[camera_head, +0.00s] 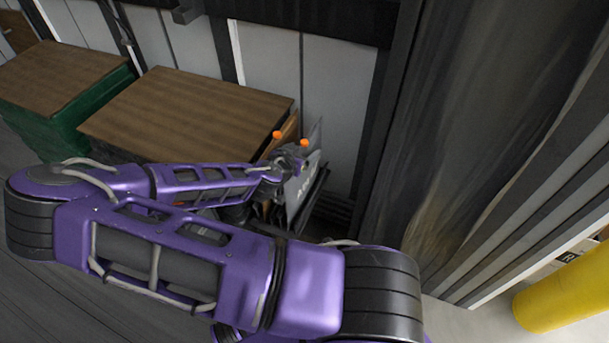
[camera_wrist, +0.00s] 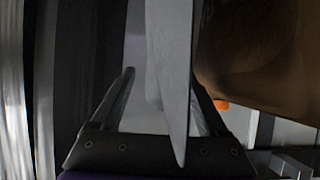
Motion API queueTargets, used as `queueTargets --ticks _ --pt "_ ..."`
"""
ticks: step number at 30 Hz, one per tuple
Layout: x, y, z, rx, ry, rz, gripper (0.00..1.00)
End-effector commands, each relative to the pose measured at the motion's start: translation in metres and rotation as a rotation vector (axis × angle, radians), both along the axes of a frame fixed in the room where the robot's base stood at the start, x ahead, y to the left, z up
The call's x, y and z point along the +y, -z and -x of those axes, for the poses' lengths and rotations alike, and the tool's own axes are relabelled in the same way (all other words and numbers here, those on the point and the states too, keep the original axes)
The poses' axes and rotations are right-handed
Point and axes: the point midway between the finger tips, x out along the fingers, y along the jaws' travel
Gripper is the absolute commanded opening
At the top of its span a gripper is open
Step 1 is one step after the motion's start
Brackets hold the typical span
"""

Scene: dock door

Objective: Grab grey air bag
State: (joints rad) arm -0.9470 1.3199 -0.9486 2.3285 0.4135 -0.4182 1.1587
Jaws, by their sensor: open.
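The grey air bag (camera_head: 308,180) is a flat, pale panel with dark lettering, standing on edge beside the wood-topped stack in the head view. In the wrist view the grey air bag (camera_wrist: 170,45) is seen edge-on, reaching down between the two dark fingers. My gripper (camera_head: 290,155) is at the bag's upper part in the head view, small and partly merged with its surroundings. In the wrist view my gripper (camera_wrist: 163,78) is open, one finger on each side of the bag. Whether either finger touches it I cannot tell.
A brown bag-like sheet (camera_wrist: 250,50) stands close to the right finger, with an orange piece (camera_wrist: 221,104) by it. A wood-topped stack (camera_head: 190,105) is left of the bags. A dark hanging curtain (camera_head: 470,120) and yellow post (camera_head: 565,290) are at the right.

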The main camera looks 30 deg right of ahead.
Motion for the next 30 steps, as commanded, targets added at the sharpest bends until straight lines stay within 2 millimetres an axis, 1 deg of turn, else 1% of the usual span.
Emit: queueTargets --ticks 3,4,16,17,30 --pt "0.0002 -0.0004 0.0002 0.000 0.000 0.000 0.78" --pt "0.0002 -0.0004 0.0002 0.000 0.000 0.000 0.74" --pt "0.0003 -0.0006 0.0004 0.000 0.000 0.000 0.02" --pt "0.0003 -0.0006 0.0004 -0.001 0.000 -0.001 0.00" --pt "0.0002 -0.0006 0.0004 0.000 0.001 0.000 0.00"
